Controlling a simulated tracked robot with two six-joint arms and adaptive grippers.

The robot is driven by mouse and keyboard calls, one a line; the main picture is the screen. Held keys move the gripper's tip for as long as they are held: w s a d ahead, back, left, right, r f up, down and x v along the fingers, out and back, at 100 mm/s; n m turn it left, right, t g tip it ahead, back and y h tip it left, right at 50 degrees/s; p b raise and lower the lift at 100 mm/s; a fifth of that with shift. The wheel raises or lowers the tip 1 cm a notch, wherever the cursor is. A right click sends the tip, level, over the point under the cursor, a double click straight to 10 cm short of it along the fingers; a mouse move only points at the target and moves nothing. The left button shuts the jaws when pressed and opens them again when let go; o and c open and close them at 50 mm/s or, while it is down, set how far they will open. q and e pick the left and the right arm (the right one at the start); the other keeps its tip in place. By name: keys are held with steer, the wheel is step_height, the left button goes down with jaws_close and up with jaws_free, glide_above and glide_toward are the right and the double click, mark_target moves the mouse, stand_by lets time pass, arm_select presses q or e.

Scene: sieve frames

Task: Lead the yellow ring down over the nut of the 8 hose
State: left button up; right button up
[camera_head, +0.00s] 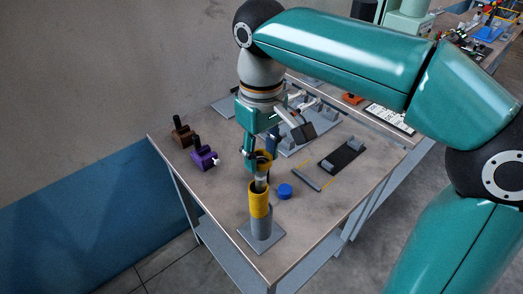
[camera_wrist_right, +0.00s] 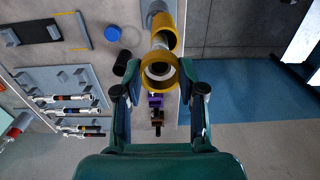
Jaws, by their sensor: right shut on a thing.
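My right gripper (camera_head: 258,158) is shut on a yellow ring (camera_head: 264,165), which sits between the fingers (camera_wrist_right: 160,74). The ring also shows in the wrist view (camera_wrist_right: 174,82), nearer the camera than the stand. In the head view it is above an upright stand with a yellow upper part (camera_head: 259,205) and a grey lower post (camera_head: 261,228). A grey piece, perhaps the nut (camera_head: 261,182), shows between the ring and the yellow part. I cannot tell whether the ring touches it or surrounds its top. My left gripper is not in view.
A blue round cap (camera_head: 285,191) lies right of the stand. A purple block (camera_head: 204,160) and a brown block (camera_head: 181,135) stand at the left. A black tray (camera_head: 342,158) and grey racks lie farther back. The stand is near the table's front edge.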

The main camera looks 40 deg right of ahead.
steer(key=shift+f+b, duration=0.75)
steer(key=shift+f, duration=0.3)
steer(key=shift+f, duration=0.1)
steer(key=o, duration=0.8)
step_height(320, 180, up, 12)
steer(key=shift+f, duration=0.1)
